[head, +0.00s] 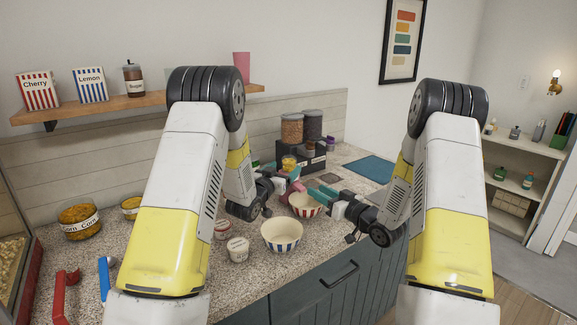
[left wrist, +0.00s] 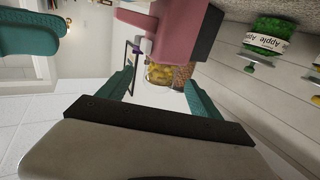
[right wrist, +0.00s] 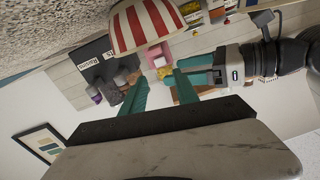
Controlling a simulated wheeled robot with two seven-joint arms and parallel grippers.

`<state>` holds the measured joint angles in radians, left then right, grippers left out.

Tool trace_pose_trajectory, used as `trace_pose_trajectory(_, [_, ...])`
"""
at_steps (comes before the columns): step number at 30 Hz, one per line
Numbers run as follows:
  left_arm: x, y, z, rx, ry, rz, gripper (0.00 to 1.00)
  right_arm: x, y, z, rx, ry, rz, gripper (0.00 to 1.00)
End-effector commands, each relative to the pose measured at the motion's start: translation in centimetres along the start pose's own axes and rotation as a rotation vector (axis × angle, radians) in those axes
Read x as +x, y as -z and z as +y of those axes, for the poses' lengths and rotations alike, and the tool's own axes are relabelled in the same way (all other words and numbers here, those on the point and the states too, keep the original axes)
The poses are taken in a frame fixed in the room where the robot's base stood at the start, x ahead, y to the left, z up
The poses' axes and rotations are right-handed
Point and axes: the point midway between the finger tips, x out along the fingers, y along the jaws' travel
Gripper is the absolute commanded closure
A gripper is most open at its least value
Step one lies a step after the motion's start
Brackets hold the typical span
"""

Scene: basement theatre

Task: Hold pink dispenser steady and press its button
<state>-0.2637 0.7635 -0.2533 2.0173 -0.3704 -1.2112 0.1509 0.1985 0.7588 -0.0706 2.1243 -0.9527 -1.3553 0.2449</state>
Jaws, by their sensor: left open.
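The pink dispenser (head: 297,186) stands on the counter, partly hidden behind my left gripper in the head view. It has a yellow-filled clear container. In the left wrist view its pink body (left wrist: 168,32) is large and lies just past my fingertips. My left gripper (head: 284,181) is open beside it, with nothing clearly held; its teal fingers (left wrist: 162,88) are apart. The dispenser also shows in the right wrist view (right wrist: 157,54), beyond my right gripper. My right gripper (head: 322,192) is open and empty, to the right of the dispenser. The button cannot be made out.
A red-striped bowl (head: 304,207) stands close in front of the grippers, and a blue-striped bowl (head: 282,236) nearer. A dark stand with cereal jars (head: 292,128) is behind. A corn tub (head: 79,222) is at left. The blue mat (head: 370,168) at right is bare.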

Motion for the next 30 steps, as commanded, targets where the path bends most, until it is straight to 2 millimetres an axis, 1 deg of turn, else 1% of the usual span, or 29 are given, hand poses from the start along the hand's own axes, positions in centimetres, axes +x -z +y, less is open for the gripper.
trace_pose_trajectory(1, [1.0, 0.0, 0.1, 0.001, -0.001, 0.002, 0.26, 0.0, 0.0, 0.0, 0.000, 0.000, 0.000, 0.64])
trace_pose_trajectory(3, [2.2, 0.0, 0.0, 0.001, 0.000, 0.001, 0.26, 0.0, 0.0, 0.0, 0.000, 0.000, 0.000, 0.64])
trace_pose_trajectory(6, [3.5, 0.0, 0.0, 0.001, 0.000, 0.000, 0.26, 0.0, 0.0, 0.0, 0.000, 0.000, 0.000, 0.64])
trace_pose_trajectory(9, [4.4, 0.0, 0.0, 0.000, 0.000, 0.000, 0.26, 0.0, 0.0, 0.0, 0.000, 0.000, 0.000, 0.64])
trace_pose_trajectory(13, [5.0, 0.0, -0.1, 0.000, 0.001, 0.000, 0.26, 0.0, 0.0, 0.0, 0.000, 0.000, 0.000, 0.64])
trace_pose_trajectory(21, [5.0, 0.0, -0.1, -0.001, 0.001, -0.001, 0.26, 0.0, 0.0, 0.0, 0.000, 0.000, 0.000, 0.64])
trace_pose_trajectory(26, [5.0, 0.0, -0.1, -0.001, 0.001, 0.000, 0.57, 0.0, 0.0, 0.0, 0.000, 0.000, 0.000, 0.64])
trace_pose_trajectory(30, [5.0, 0.0, -0.1, 0.000, 0.001, 0.000, 0.85, 0.0, 0.0, 0.0, 0.000, 0.000, 0.000, 0.64])
